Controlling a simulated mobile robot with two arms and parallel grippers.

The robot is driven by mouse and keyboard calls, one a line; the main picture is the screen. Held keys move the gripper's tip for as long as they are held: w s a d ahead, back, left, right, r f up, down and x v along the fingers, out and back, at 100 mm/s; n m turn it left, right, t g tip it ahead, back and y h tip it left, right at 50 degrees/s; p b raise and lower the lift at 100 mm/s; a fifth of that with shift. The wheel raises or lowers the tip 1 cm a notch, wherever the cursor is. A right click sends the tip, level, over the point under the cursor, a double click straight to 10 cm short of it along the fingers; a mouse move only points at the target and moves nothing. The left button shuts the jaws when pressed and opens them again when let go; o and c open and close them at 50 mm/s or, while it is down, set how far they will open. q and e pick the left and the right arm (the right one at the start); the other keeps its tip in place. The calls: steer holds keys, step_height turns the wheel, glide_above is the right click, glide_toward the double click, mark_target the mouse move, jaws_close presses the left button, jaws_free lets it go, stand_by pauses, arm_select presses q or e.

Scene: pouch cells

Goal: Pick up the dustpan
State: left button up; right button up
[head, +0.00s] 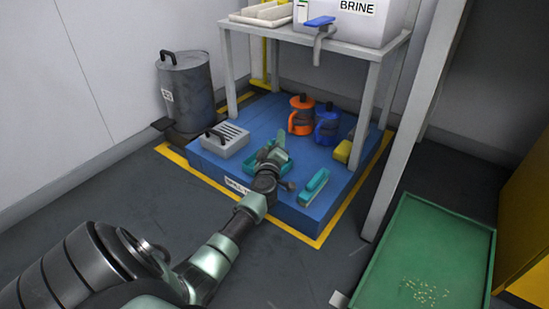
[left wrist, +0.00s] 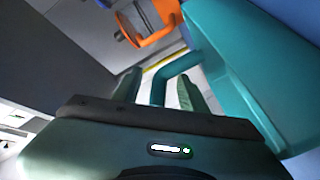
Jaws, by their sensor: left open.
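The teal dustpan (head: 282,168) lies on the blue platform in the head view, partly hidden by my left gripper (head: 268,161). In the left wrist view the dustpan (left wrist: 235,65) fills the right side, and its bent handle (left wrist: 172,75) shows between the two fingers. My left gripper (left wrist: 160,92) is open, with its fingers on either side of the handle. I cannot tell whether they touch it. My right gripper is not in view.
The blue platform (head: 240,178) also bears a teal brush (head: 315,184), a grey slotted box (head: 226,140), an orange jug (head: 301,118), a blue jug (head: 327,125) and a yellow block (head: 343,151). Table legs rise around it. A green tray (head: 425,240) is at right.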

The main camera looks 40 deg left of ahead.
arm_select(q)
steer(key=shift+s+r, duration=0.1)
jaws_close()
stand_by(1.3)
